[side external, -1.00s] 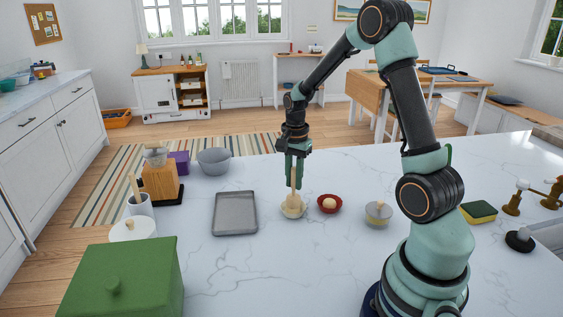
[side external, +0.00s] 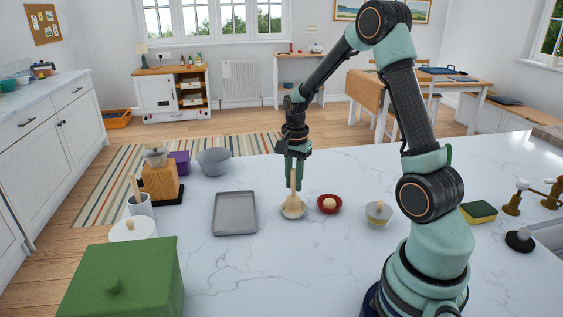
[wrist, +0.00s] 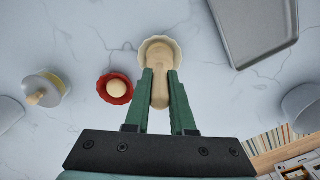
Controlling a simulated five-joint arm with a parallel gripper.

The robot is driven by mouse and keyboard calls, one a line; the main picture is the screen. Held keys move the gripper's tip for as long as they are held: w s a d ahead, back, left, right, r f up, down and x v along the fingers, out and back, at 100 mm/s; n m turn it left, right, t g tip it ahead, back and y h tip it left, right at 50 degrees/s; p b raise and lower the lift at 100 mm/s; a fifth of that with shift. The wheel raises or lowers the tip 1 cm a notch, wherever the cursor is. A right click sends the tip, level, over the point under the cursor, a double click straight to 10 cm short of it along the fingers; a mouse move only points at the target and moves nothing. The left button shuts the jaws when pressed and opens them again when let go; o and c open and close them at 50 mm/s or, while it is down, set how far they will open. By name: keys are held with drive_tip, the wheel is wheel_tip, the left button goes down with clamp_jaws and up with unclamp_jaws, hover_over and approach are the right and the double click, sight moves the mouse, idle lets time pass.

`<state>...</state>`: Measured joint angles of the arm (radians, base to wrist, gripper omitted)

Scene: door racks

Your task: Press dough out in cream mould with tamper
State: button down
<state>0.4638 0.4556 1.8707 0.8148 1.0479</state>
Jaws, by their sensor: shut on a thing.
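The cream mould (side external: 293,210) is a fluted round dish on the marble worktop; it also shows in the wrist view (wrist: 174,44). My gripper (side external: 296,160) is above it, shut on the handle of a pale wooden tamper (side external: 293,184). In the wrist view, the tamper (wrist: 158,62) lies between the green fingers (wrist: 160,76) and its head is in the mould. The tamper hides most of the mould's inside, so I cannot tell how the dough in it lies. A red fluted mould (side external: 323,207) with a pale dough ball (side external: 329,203) stands just right of the cream one.
A grey tray (side external: 235,213) lies left of the cream mould. A lidded pot (side external: 378,214) stands right of the red mould, with a sponge (side external: 478,212) farther right. A green box (side external: 122,283) fills the near left. The worktop in front of the moulds is clear.

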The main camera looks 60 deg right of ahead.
drive_tip(key=shift+f, duration=0.35)
idle(0.7)
drive_tip(key=shift+r, duration=0.1)
idle(0.4)
drive_tip(key=shift+r, duration=0.85)
drive_tip(key=shift+f, duration=0.1)
drive_tip(key=shift+f, duration=1.1)
idle(0.8)
drive_tip(key=shift+r, duration=1.2)
